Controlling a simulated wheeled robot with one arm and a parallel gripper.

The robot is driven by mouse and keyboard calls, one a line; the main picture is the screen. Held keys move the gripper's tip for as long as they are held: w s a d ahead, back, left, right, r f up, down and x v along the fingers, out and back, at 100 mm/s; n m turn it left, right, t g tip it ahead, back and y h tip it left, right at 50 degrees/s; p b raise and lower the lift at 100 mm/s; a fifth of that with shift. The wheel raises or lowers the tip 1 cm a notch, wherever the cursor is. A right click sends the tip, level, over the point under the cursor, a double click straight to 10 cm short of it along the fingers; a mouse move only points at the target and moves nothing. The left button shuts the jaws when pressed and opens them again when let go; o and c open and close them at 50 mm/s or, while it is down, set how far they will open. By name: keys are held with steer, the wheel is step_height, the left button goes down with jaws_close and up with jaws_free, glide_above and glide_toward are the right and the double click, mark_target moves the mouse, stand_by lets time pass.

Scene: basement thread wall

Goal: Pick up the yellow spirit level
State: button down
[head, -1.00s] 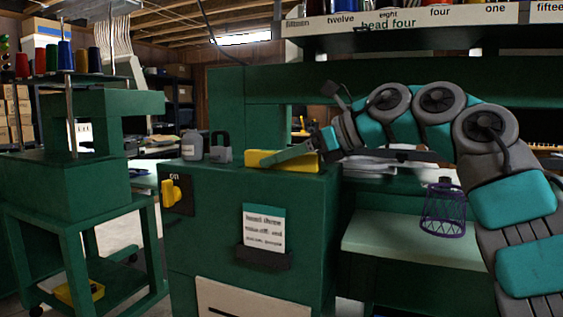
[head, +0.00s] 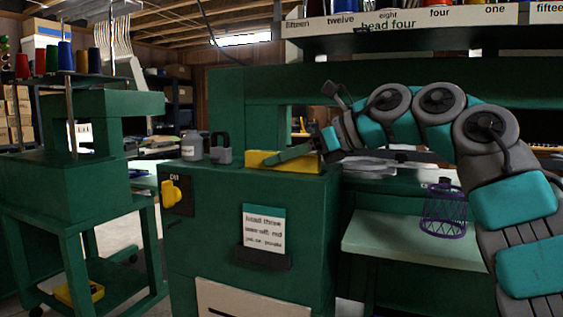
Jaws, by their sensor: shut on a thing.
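The yellow spirit level (head: 258,160) lies on top of the green machine cabinet (head: 250,185), near its front edge. My gripper (head: 295,153) reaches in from the right at the end of my grey and teal arm. A green finger lies across the level's upper face. My gripper is shut on the level, which still appears to rest on the cabinet top. The far finger and the underside of the level are hidden.
A grey padlock (head: 220,150) and a grey bottle (head: 191,146) stand just left of the level. A yellow switch (head: 172,192) is on the cabinet front. A shelf (head: 400,35) overhangs above.

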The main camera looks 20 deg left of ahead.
steer(key=shift+r, duration=0.15)
steer(key=shift+r+p, duration=0.85)
steer(key=shift+r, duration=0.85)
steer(key=s+d+r+b, duration=0.1)
steer(key=s+d+b, duration=0.3)
steer(key=s+b, duration=0.4)
steer(key=s, duration=0.7)
steer(key=shift+b, duration=0.35)
